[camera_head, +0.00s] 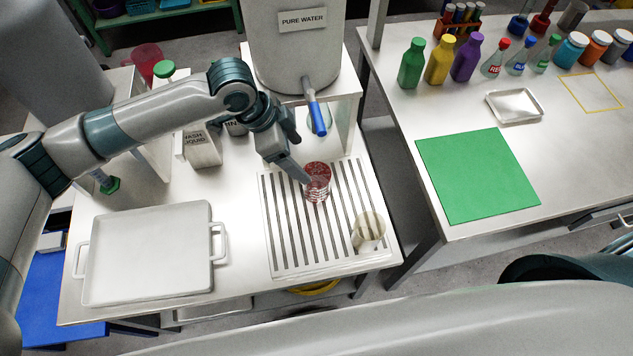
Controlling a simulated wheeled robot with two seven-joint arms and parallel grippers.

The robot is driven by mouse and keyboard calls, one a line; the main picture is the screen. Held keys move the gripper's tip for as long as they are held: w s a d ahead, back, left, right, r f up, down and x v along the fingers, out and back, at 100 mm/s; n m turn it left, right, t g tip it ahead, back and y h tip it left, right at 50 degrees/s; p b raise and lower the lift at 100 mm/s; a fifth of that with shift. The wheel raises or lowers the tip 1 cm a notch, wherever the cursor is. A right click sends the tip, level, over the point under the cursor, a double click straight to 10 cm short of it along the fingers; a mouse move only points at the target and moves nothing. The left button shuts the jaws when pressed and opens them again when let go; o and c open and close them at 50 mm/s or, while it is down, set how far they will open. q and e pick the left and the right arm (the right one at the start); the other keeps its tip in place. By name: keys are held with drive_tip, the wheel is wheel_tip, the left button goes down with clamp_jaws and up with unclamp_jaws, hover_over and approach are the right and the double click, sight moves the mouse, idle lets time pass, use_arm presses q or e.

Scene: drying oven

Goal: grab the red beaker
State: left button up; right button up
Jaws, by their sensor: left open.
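The red beaker (318,190) stands upright on the slotted drain rack (283,266) in the middle of the left table. Its wall is see-through red with pale markings. My left gripper (303,176) reaches in from the upper left, with its open fingers pointing down right at the beaker's rim. The fingers overlap the beaker's left side in the picture; I cannot tell whether they touch it. My right gripper is not in view.
A clear beaker (368,231) stands on the rack's right part. The pure water tank (292,50) with its blue-handled tap (316,112) is just behind. A white tray (147,254) lies left. A green mat (477,175) and bottles are on the right table.

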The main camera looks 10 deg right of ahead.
use_arm(q)
drive_tip(key=p, duration=0.3)
approach(322, 182)
drive_tip(key=shift+s+d+f, duration=0.1)
drive_tip(key=shift+s+d, duration=0.25)
drive_tip(key=shift+s, duration=0.2)
drive_tip(key=shift+s+d+f, duration=0.1)
drive_tip(key=shift+s+d, duration=0.2)
drive_tip(key=shift+s, duration=0.2)
drive_tip(key=shift+s+d+f+p, duration=0.1)
drive_tip(key=shift+d+f+p, duration=0.2)
drive_tip(key=shift+f, duration=0.25)
drive_tip(key=p+x, duration=0.1)
drive_tip(key=x, duration=0.2)
drive_tip(key=shift+d+f, duration=0.1)
drive_tip(key=shift+f, duration=0.35)
drive_tip(key=c, duration=1.3)
